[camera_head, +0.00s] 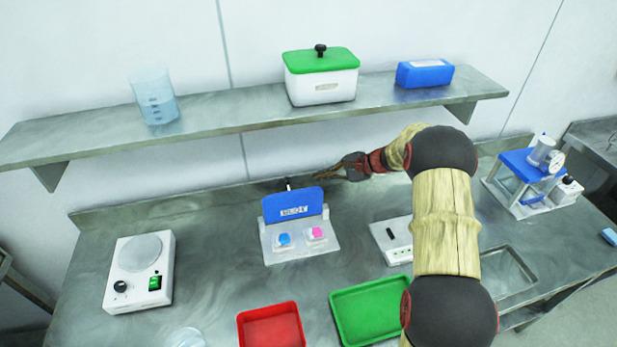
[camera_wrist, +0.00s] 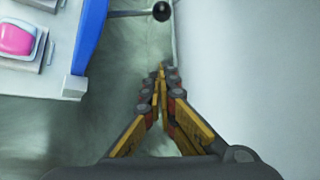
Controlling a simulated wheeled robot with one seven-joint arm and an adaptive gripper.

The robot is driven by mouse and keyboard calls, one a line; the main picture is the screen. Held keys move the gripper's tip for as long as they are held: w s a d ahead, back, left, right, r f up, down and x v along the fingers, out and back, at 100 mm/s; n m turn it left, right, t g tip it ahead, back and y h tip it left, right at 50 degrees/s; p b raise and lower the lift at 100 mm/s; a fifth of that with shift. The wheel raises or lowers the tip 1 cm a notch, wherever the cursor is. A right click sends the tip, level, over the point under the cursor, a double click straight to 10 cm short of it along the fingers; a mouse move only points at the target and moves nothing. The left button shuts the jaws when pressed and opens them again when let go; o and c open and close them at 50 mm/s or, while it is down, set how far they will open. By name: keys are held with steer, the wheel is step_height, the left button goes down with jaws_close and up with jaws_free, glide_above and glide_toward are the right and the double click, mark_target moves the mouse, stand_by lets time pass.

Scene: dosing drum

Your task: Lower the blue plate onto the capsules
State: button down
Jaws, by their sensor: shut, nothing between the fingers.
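The blue plate (camera_head: 293,204) stands upright at the back of a light grey base (camera_head: 306,249), with a white label on its face. A blue capsule (camera_head: 284,240) and a pink capsule (camera_head: 315,233) sit on the base in front of it. The pink one also shows in the wrist view (camera_wrist: 17,38), beside the plate's edge (camera_wrist: 90,35). A rod with a black ball knob (camera_wrist: 161,11) sticks out behind the plate. My gripper (camera_head: 316,177) is shut and empty, behind and right of the plate; in the wrist view its closed tips (camera_wrist: 160,72) point toward the knob, apart from it.
Red (camera_head: 271,328) and green (camera_head: 369,313) trays are in front. A shelf (camera_head: 235,118) overhangs the back. In the wrist view a pale wall (camera_wrist: 240,70) is close on the right.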

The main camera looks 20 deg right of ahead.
steer(key=b+x, duration=0.1)
steer(key=x, duration=0.8)
steer(key=shift+s+a, duration=0.1)
steer(key=shift+a, duration=0.05)
steer(key=s+r, duration=0.1)
steer(key=s+a+r, duration=0.1)
steer(key=shift+s+a+r, duration=0.1)
steer(key=shift+a+r, duration=0.25)
steer(key=shift+r, duration=0.05)
steer(key=shift+s+b, duration=0.15)
steer(key=shift+b, duration=0.85)
steer(key=shift+r+t+b, duration=0.25)
steer(key=shift+t+b, duration=0.05)
steer(key=shift+b, duration=0.1)
